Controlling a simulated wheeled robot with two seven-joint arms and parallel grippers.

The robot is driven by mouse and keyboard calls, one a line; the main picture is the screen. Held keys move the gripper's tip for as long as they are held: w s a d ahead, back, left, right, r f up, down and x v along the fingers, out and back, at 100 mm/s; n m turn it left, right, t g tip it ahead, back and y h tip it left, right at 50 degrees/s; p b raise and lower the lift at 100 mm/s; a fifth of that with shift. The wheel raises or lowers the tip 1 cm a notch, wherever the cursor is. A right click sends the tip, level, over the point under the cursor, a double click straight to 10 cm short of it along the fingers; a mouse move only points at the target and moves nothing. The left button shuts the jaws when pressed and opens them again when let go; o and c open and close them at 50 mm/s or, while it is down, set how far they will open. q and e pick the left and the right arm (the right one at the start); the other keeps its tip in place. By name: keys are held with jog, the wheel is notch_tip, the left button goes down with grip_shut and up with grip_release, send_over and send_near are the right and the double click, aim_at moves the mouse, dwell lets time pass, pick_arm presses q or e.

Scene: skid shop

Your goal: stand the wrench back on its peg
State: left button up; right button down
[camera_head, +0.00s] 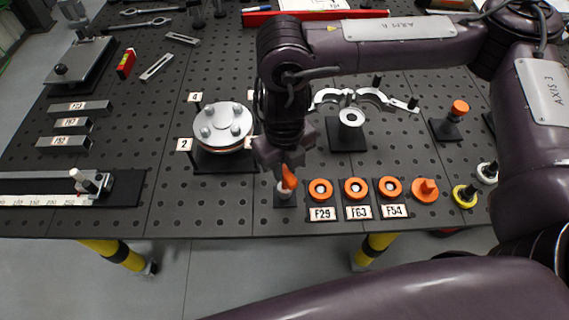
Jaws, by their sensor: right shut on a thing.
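My right gripper (287,160) points down near the table's front middle, below the dark wrist. It is shut on a small orange piece (289,178); whether this is part of the wrench I cannot tell. Directly below is a short pale post (284,189) on a small dark base (285,201). The orange piece overlaps the post in the picture; I cannot tell whether they touch. The fingers hide most of the held thing. Two long silver wrench-like tools lie flat at the back left, one of them this wrench-shaped tool (140,24). My left gripper is out of view.
Orange rings (320,190) on labelled holders stand just right of the gripper. A round silver flange (222,124) stands left. A ring on a post (351,118) and an orange-topped post (459,108) stand behind, to the right. Bare perforated tabletop (200,205) lies front left.

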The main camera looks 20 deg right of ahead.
jog(key=shift+f+b, duration=0.4)
jog(key=shift+f, duration=0.25)
jog(key=c, duration=1)
grip_release()
jog(key=shift+o, duration=0.2)
jog(key=shift+r, duration=0.1)
notch_tip(320, 180, up, 7)
jog(key=p, duration=0.7)
